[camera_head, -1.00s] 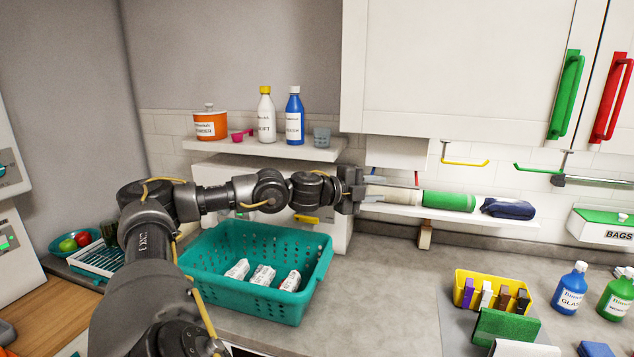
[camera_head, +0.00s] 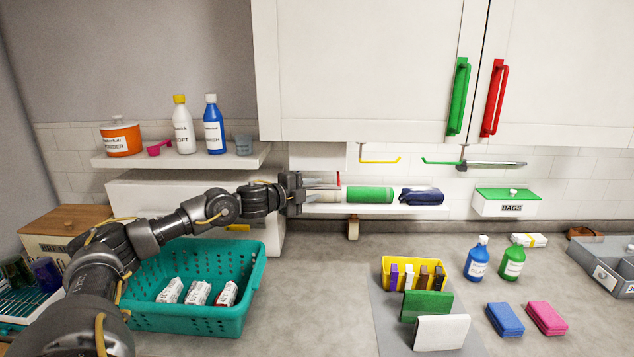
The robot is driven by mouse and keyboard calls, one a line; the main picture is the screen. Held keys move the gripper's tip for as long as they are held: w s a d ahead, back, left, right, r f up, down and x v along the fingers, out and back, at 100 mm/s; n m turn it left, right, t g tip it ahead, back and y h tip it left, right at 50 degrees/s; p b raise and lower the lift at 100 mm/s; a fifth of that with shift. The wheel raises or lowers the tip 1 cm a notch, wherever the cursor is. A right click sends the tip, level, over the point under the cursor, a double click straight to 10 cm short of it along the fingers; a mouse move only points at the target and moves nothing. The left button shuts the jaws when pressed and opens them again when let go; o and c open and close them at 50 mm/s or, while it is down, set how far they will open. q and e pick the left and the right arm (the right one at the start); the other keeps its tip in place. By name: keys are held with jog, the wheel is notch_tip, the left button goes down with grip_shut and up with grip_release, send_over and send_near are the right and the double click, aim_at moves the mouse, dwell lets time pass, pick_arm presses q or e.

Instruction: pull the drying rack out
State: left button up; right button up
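I cannot tell which belongs to the rack. My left gripper (camera_head: 322,181) reaches in from the left, in front of the lower shelf. Its two fingers point right and look apart, with nothing clearly between them. I cannot tell if they touch the red-ended part. My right gripper is not in view.
A lower shelf (camera_head: 430,211) holds a green roll (camera_head: 370,195) and a dark blue pouch (camera_head: 421,196). Below my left arm stands a teal basket (camera_head: 195,318) with packets. A yellow caddy (camera_head: 400,265) and bottles stand right. The counter (camera_head: 310,290) between is bare.

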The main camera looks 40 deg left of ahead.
pick_arm(q)
jog(key=shift+w+d, duration=0.15)
jog(key=shift+w, duration=0.55)
jog(key=shift+w+f, duration=0.1)
jog(key=shift+w, duration=0.05)
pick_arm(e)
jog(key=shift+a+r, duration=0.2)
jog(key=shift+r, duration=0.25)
pick_arm(q)
jog(key=shift+c, duration=0.2)
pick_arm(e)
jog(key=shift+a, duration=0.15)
